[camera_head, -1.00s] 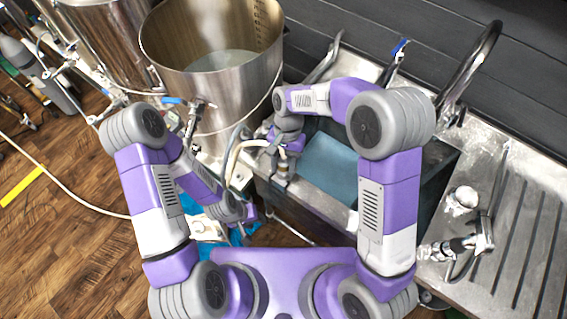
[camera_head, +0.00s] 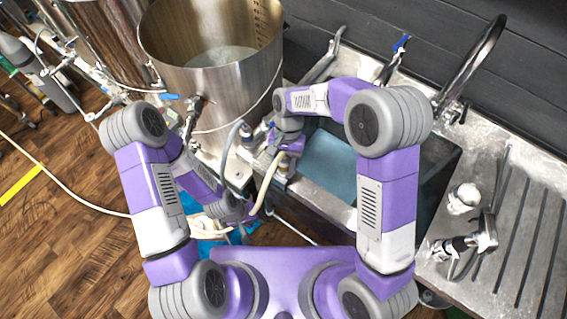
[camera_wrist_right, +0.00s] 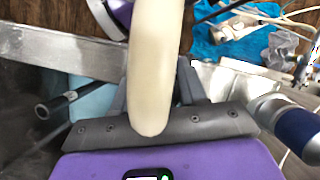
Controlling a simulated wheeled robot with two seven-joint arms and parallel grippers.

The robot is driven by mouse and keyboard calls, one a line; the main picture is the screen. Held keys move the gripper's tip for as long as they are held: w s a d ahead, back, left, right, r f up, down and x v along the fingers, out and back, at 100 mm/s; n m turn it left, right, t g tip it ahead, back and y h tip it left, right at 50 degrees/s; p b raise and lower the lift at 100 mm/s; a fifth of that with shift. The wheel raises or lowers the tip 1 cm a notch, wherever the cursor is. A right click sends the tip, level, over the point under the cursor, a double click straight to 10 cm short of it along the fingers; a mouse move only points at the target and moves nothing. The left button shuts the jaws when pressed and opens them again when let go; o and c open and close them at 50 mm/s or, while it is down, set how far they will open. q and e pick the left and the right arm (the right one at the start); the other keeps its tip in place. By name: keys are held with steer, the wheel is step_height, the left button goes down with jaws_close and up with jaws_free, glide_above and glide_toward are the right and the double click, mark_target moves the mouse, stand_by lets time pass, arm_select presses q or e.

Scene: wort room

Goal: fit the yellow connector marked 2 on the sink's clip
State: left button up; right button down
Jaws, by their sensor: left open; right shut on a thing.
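My right gripper (camera_head: 279,153) is over the sink's front left rim, shut on a cream hose (camera_wrist_right: 155,60). The hose passes between its fingers in the right wrist view; in the head view it hangs down towards my left gripper (camera_head: 243,212). My left gripper is open, low in front of the sink; its fingers are partly hidden by my arm. The sink (camera_head: 330,165) has a blue-grey basin. A small upright fitting (camera_head: 283,172) shows at its front rim, just below my right gripper; I cannot tell if it is the clip. No yellow connector or mark 2 can be made out.
A large steel pot (camera_head: 215,85) stands left of the sink. A blue cloth (camera_wrist_right: 230,35) with hoses lies on the floor below. A tall tap (camera_head: 475,60) and the ribbed drainboard (camera_head: 520,240) are to the right. A blue-and-grey cylinder (camera_wrist_right: 290,120) is close beside my right gripper.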

steer(key=shift+f, duration=0.2)
steer(key=c, duration=0.5)
jaws_free()
steer(key=p+v, duration=0.1)
steer(key=v, duration=0.6)
steer(key=shift+w+r, duration=0.15)
steer(key=shift+r, duration=0.1)
